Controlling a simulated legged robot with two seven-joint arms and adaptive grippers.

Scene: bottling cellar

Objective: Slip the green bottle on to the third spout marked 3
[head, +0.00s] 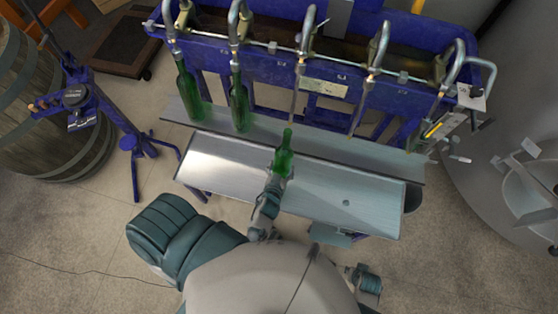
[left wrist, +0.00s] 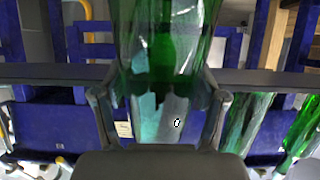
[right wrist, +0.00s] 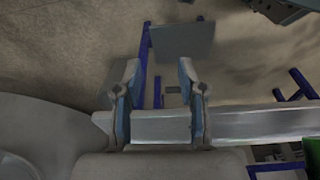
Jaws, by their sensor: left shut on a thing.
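The green bottle (head: 284,163) stands about upright over the near steel table, its open neck just below the lower end of the third spout (head: 301,68). A small gap seems to separate them; exact alignment is hard to tell. My left gripper (head: 274,184) is shut around the bottle's lower body. In the left wrist view the green bottle (left wrist: 165,50) fills the space between the fingers (left wrist: 160,112). The spout's number is not readable. My right gripper (head: 368,279) is low at the right; in the right wrist view its fingers (right wrist: 160,85) are apart and empty.
Two green bottles (head: 188,90) (head: 239,104) stand at the first two spouts on the rear shelf (head: 330,143). The blue filler frame (head: 395,95) runs behind. The near steel table (head: 350,195) is otherwise bare. A barrel (head: 70,148) and blue stand (head: 130,145) are at left.

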